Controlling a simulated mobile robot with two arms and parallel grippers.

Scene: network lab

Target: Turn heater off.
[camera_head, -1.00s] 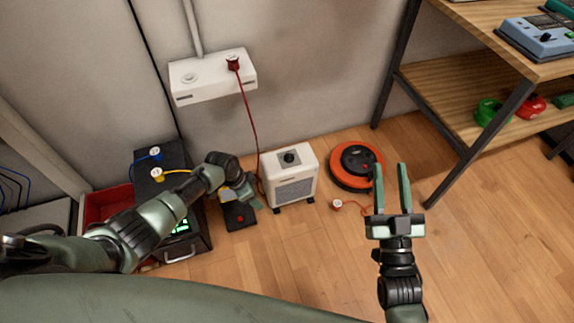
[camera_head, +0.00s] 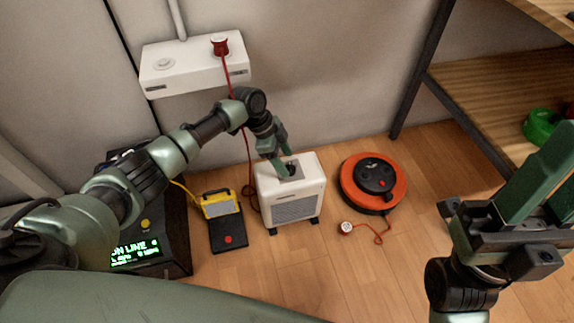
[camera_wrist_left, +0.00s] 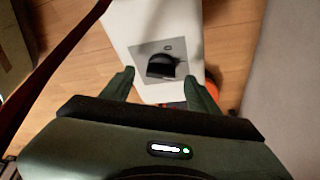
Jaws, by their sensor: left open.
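The heater (camera_head: 295,204) is a small white box with a front grille, standing on the floor by the wall. Its black knob (camera_wrist_left: 162,66) sits on a grey plate on top, and in the head view it is partly hidden by my left gripper. My left gripper (camera_head: 283,166) points down over the heater top, open. In the left wrist view its two fingertips (camera_wrist_left: 160,82) are on either side of the knob's near part, apart from it as far as I can tell. My right gripper (camera_head: 535,185) is open and empty at the right, away from the heater.
A red plug (camera_head: 220,45) sits in the white wall outlet box (camera_head: 165,78), its red cord running down beside the heater. An orange cable reel (camera_head: 350,187) lies right of the heater. A yellow-framed lamp (camera_head: 222,205) and a black unit with green display (camera_head: 135,252) stand left.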

